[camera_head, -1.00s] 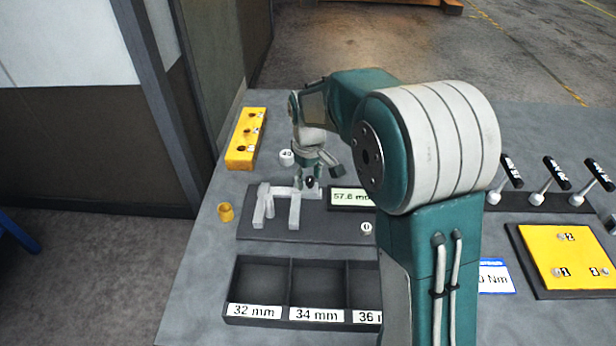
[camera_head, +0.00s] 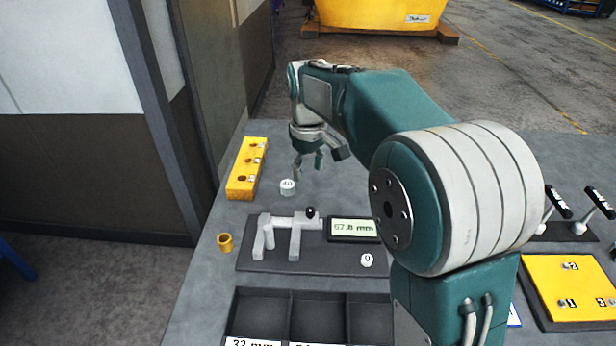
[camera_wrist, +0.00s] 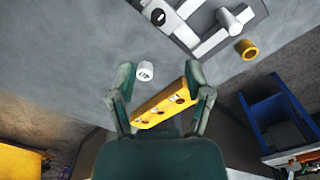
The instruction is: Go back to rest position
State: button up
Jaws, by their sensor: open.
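My gripper (camera_head: 308,168) hangs over the grey bench (camera_head: 205,300), open and empty. In the head view it is above and behind the measuring fixture (camera_head: 285,235), close to a small white cylinder marked with a number (camera_head: 287,187). In the wrist view my gripper (camera_wrist: 162,88) has its two fingers spread apart. The white cylinder (camera_wrist: 144,72) and the yellow block with holes (camera_wrist: 165,103) show between and beyond the fingers. My arm covers part of the bench on the right.
A brass bushing (camera_head: 225,242) stands left of the fixture. A display reading about 57.8 mm (camera_head: 353,230) sits beside a round white button (camera_head: 367,260). A black compartment tray (camera_head: 287,290) is in front. A yellow plate (camera_head: 570,285) and levers (camera_head: 555,210) are at the right.

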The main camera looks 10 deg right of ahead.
dwell(0.3)
jog(key=s+d+r+m+t, duration=0.1)
jog(key=s+d+r+m, duration=0.15)
jog(key=s, duration=0.45)
jog(key=s+d+r+m+t, duration=0.1)
jog(key=s+d+r+t, duration=0.15)
jog(key=s, duration=0.45)
jog(key=s+d+f+m+t, duration=0.2)
jog(key=s+f+m, duration=0.1)
jog(key=s, duration=0.9)
jog(key=shift+s+d+f, duration=0.2)
jog(key=shift+s+f, duration=0.1)
